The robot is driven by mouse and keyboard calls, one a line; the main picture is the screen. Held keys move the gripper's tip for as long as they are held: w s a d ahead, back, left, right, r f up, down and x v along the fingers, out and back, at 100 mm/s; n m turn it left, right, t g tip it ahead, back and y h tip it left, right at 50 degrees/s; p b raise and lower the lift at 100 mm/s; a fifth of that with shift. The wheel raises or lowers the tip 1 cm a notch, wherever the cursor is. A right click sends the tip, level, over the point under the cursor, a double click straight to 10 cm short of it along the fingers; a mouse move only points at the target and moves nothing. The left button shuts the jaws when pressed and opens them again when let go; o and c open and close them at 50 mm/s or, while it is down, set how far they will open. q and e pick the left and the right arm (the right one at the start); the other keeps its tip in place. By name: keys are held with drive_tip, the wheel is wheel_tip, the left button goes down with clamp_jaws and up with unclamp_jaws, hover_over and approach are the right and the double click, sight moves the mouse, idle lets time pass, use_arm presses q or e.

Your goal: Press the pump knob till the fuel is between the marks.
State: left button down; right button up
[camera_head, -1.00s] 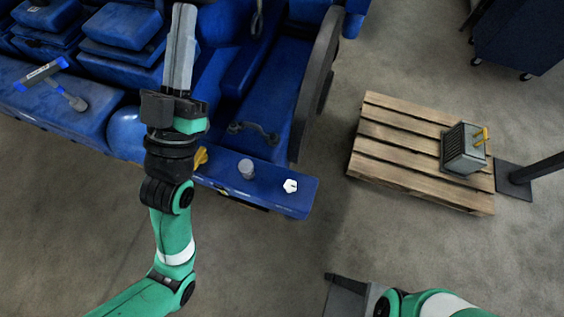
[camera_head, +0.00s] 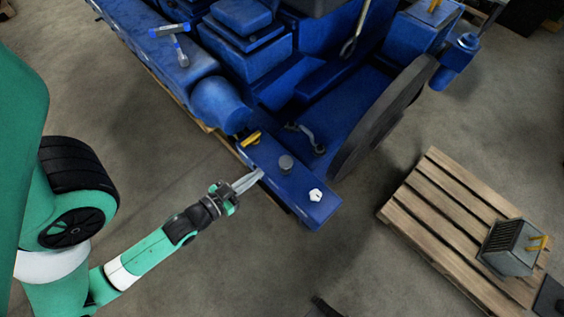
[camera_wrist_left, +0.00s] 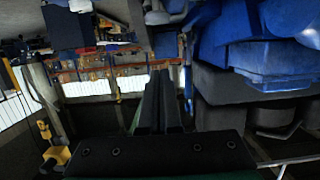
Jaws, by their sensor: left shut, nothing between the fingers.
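A grey round knob (camera_head: 286,163) stands on the blue ledge (camera_head: 302,207) of the engine. A white faceted cap (camera_head: 316,195) sits right of it, and a yellow handle (camera_head: 251,138) lies to its upper left. I cannot tell for certain which is the pump knob. No fuel level or marks can be made out. My left gripper (camera_head: 256,176) is shut and empty, its fingertips by the ledge's near left edge, left of the grey knob. Its shut fingers also show in the left wrist view (camera_wrist_left: 158,105), with none of these parts in sight. My right gripper is not in view.
The blue engine (camera_head: 275,60) rises behind the ledge, with a dark flywheel (camera_head: 385,120) on the right. A blue-and-grey tool (camera_head: 178,42) lies on top. A wooden pallet (camera_head: 440,205) bears a grey box (camera_head: 510,248).

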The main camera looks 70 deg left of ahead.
use_arm(q)
drive_tip(key=p, duration=0.1)
hover_over(286, 166)
drive_tip(key=s, duration=0.2)
wheel_tip(286, 166, down, 2)
drive_tip(key=shift+a+f+b, duration=0.1)
drive_tip(key=shift+f+b, duration=0.25)
drive_tip(key=shift+f, duration=1.8)
